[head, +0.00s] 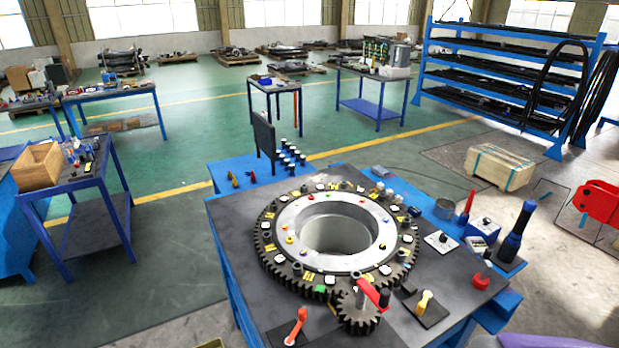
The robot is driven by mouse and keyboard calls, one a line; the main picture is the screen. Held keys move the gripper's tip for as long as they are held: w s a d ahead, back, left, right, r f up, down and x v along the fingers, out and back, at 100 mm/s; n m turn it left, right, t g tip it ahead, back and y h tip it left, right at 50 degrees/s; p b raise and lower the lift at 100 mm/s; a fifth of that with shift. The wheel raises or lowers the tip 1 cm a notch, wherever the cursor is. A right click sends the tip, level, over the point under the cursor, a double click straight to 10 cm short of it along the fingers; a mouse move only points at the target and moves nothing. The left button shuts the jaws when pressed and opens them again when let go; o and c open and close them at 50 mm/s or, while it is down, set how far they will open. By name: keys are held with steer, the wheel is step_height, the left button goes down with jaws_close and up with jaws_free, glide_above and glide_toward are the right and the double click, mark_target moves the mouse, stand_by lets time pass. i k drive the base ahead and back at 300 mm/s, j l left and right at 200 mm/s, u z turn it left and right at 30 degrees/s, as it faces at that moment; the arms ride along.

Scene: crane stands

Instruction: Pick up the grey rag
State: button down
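A small grey item (381,171) lies on the blue surface behind the big gear; it may be the grey rag, but it is too small to tell. No other clear grey cloth shows. The dark worktable (240,235) in front carries a large ring gear (337,237) with a pale centre and a wide hole. A small pinion gear (358,312) with a red handle meshes at its near side. My gripper is not in view.
Around the gear stand an orange lever (297,327), a yellow lever (424,301), a dark blue upright tool (516,232) and a red cone-like tool (466,207). A side table (90,182) with a wooden box (38,166) stands left. Green floor (190,250) between is clear.

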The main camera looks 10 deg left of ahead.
mark_target(382, 173)
steer(key=i+l+z, duration=0.45)
steer(key=l, duration=0.3)
steer(key=i+l+z, duration=0.4)
steer(key=l, duration=0.3)
steer(key=i+l+z, duration=0.45)
steer(key=i, duration=0.2)
steer(key=i+u, duration=0.2)
steer(key=i, duration=0.3)
steer(key=i+l+u, duration=0.2)
steer(key=i, duration=0.3)
steer(key=i+l+u, duration=0.15)
steer(key=i, duration=0.35)
steer(key=i+j+u, duration=0.25)
steer(key=i+u, duration=0.7)
steer(key=i+l+u, duration=0.15)
steer(key=i+u, duration=0.3)
steer(key=i+l+u, duration=0.35)
steer(key=i+u, duration=0.15)
steer(key=i+j+u, duration=0.25)
steer(key=u, duration=0.2)
steer(key=i+j+u, duration=0.1)
steer(key=i+u, duration=0.8)
steer(key=k+l, duration=0.05)
